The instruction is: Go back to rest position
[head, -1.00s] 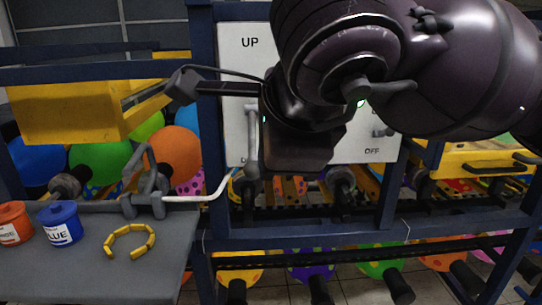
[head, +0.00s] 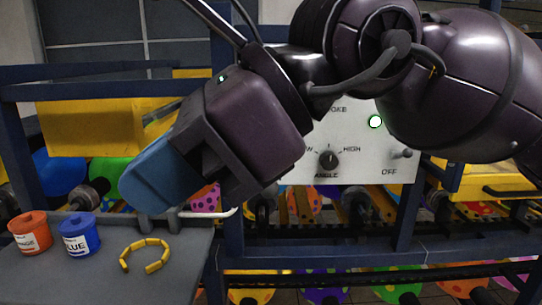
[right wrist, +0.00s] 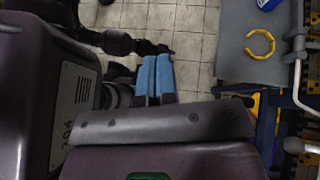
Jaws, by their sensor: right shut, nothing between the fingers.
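My right gripper (head: 142,190) hangs in front of the machine in the head view, its blue fingers pointing down and left. It is shut and empty, apart from the table and the pots below it. Its two blue fingers lie side by side in the right wrist view (right wrist: 156,78), over the tiled floor. My right arm crosses the top of the head view and covers much of the control panel (head: 300,172). My left gripper is not in view.
A grey table (head: 180,262) holds an orange pot (head: 30,234), a blue pot (head: 79,236) and a yellow segmented ring (head: 146,254). The panel has a knob (head: 328,160) and a switch (head: 402,153). Tiled floor (right wrist: 190,18) lies left of the table.

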